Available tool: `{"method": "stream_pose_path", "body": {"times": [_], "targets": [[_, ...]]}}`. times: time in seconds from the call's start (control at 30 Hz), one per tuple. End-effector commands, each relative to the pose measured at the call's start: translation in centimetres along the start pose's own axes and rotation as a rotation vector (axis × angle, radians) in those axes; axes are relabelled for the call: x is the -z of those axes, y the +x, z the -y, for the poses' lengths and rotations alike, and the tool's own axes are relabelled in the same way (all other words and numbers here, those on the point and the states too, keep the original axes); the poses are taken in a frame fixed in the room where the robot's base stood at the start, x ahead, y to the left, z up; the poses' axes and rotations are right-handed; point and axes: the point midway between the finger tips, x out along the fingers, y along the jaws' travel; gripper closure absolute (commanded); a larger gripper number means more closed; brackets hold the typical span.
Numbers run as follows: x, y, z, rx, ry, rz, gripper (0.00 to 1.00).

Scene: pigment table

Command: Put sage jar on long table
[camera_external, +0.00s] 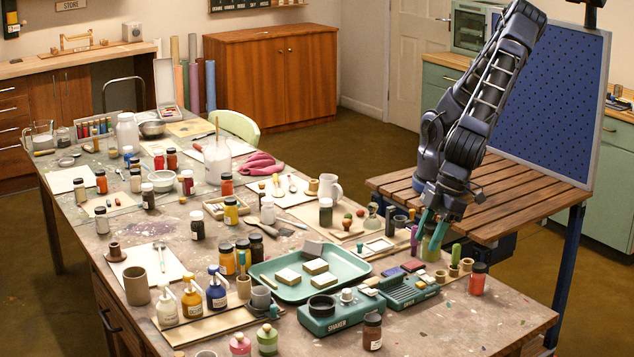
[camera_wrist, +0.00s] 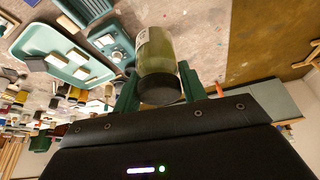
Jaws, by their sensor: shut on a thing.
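My gripper (camera_external: 434,222) is shut on a jar with olive-green content, the sage jar (camera_external: 434,243). In the wrist view the jar (camera_wrist: 157,52) sits between the two green fingers (camera_wrist: 160,88), its dark cap toward my wrist and a pale label on one side. In the external view the gripper points down over the right part of the long table (camera_external: 430,330), close to its back edge. The fingers partly hide the jar. I cannot tell whether its base touches the tabletop.
A green shaker device (camera_external: 340,315), a teal tray with blocks (camera_external: 268,292) and a red jar (camera_external: 478,279) stand near the gripper. Small wooden rings and stamps crowd around it. The front right of the long table is clear. A slatted wooden table (camera_external: 520,200) stands behind.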

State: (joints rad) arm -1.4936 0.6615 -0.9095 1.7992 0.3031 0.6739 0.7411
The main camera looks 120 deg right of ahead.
Motion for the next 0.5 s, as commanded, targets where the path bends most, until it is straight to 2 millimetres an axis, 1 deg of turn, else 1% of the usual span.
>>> {"method": "stream_pose_path", "body": {"times": [0.03,0.1,0.3,0.4,0.5], "targets": [[-1.7,-0.7,1.1,0.010,-0.024,0.000,0.88],[-3.9,-1.6,2.3,0.021,-0.051,0.000,0.88],[-9.4,-4.0,5.1,0.051,-0.122,0.000,0.88],[-11.6,-4.8,6.0,0.062,-0.148,0.000,0.88],[-13.1,-5.4,6.5,0.069,-0.165,-0.001,0.88]]}}
